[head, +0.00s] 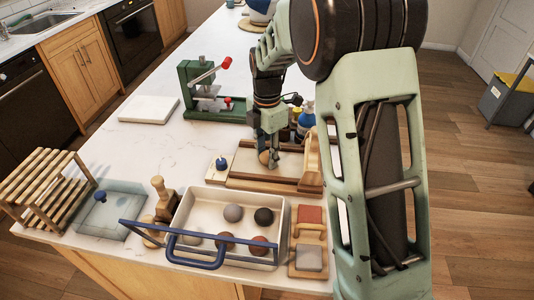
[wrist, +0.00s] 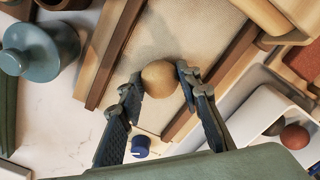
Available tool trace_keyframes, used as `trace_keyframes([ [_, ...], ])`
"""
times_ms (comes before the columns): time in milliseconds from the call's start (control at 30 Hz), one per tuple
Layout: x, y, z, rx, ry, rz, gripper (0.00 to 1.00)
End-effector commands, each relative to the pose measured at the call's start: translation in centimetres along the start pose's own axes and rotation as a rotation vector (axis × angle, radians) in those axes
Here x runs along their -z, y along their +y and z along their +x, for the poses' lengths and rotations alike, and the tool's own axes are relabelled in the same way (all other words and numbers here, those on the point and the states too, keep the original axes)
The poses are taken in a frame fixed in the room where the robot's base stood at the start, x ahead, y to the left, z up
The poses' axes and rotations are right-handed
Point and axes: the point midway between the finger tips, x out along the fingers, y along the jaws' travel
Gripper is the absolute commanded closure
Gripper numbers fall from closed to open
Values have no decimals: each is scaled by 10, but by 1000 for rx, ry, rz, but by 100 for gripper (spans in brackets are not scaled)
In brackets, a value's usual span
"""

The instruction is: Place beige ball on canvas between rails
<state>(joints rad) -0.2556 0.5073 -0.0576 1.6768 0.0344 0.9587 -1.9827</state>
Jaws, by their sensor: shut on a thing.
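The beige ball (wrist: 160,78) is between the two fingers of my gripper (wrist: 159,84) in the wrist view, and the fingers are shut on it. In the head view my gripper (head: 268,158) points down over the board, and the ball there is small and partly hidden by the fingers. The pale woven canvas (wrist: 195,40) lies below the ball, with a wooden rail on its left (wrist: 118,45) and another on its right (wrist: 222,78). The near rail (head: 270,186) also shows in the head view. I cannot tell whether the ball touches the canvas.
A cream tray (head: 180,215) with a blue handle holds several grey, black and brown balls in front of the board. A green press (head: 205,90) stands behind left. A wooden rack (head: 45,185) and red and grey blocks (head: 310,214) stand nearby.

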Motion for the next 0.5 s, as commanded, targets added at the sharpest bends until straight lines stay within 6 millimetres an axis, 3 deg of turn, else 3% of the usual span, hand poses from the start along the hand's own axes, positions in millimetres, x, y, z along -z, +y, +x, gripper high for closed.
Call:
trace_keyframes([
  [200, 0, 0, 4, 0, 0, 1, 94],
  [233, 0, 0, 4, 0, 0, 1, 68],
  [400, 0, 0, 3, 0, 0, 1, 51],
  [500, 0, 0, 3, 0, 0, 1, 51],
])
